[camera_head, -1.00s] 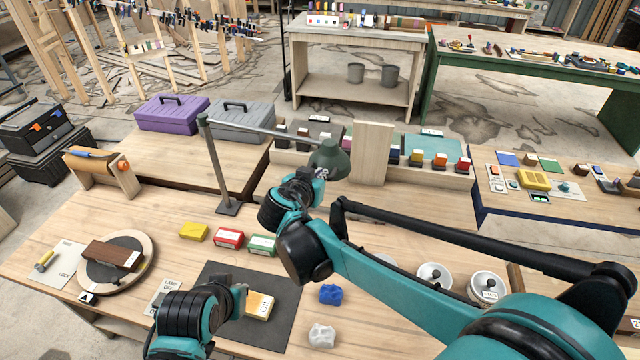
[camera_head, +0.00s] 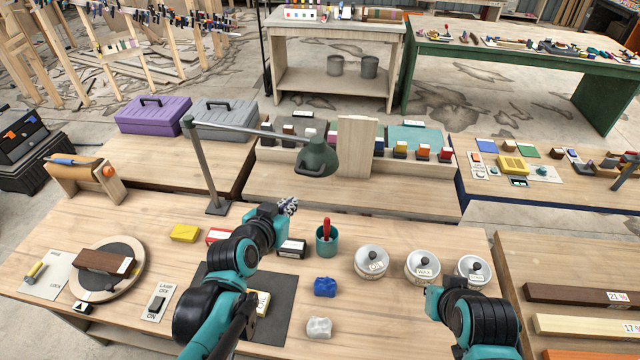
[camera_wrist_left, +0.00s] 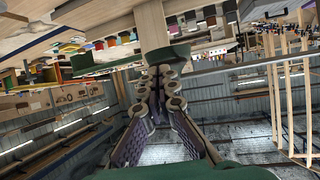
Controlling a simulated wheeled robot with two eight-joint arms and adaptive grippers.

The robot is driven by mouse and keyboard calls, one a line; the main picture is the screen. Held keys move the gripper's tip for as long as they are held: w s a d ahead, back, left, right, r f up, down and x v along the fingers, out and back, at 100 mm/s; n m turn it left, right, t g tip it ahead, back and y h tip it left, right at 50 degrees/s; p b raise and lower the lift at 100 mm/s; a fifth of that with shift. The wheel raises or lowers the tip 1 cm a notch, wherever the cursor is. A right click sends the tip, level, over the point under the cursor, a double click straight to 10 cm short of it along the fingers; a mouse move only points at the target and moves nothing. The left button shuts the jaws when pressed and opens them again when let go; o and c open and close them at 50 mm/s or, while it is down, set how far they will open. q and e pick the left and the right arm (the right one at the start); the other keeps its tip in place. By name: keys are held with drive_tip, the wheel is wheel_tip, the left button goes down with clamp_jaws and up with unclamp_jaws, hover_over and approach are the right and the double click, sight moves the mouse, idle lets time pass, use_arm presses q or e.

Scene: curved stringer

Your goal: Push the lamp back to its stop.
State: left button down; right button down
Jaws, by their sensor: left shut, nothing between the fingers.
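The lamp has a dark green shade (camera_head: 318,160) on a grey horizontal arm (camera_head: 255,131), carried by a post on a dark base (camera_head: 218,207) near the back left of the workbench. My left gripper (camera_head: 288,205) points up below and left of the shade, shut and empty, and looks apart from it. In the left wrist view my shut fingers (camera_wrist_left: 160,78) point toward a green rim that looks like the shade (camera_wrist_left: 130,62). Whether they touch is unclear there. My right arm shows at the lower right in the head view, but its gripper is hidden.
A lamp switch plate (camera_head: 158,302), a turntable (camera_head: 104,268) and several boxes lie on the bench. A green cup (camera_head: 326,240) with a red-handled tool and several lidded pots (camera_head: 372,262) stand right of my left gripper. An upright wooden board (camera_head: 357,145) stands behind the shade.

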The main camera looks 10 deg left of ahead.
use_arm(q)
drive_tip(key=b, duration=0.4)
approach(320, 167)
wheel_tip(320, 167, down, 6)
drive_tip(key=w, duration=0.2)
drive_tip(key=shift+w+a, duration=0.25)
drive_tip(key=shift+w, duration=0.05)
drive_tip(key=w, duration=0.2)
drive_tip(key=w+d, duration=0.1)
drive_tip(key=w, duration=0.2)
drive_tip(key=w+d+b, duration=0.1)
drive_tip(key=w, duration=0.1)
drive_tip(key=shift+w+d, duration=0.15)
drive_tip(key=shift+w, duration=0.2)
drive_tip(key=shift+w+r, duration=0.1)
drive_tip(key=shift+w, duration=0.2)
drive_tip(key=shift+r, duration=0.2)
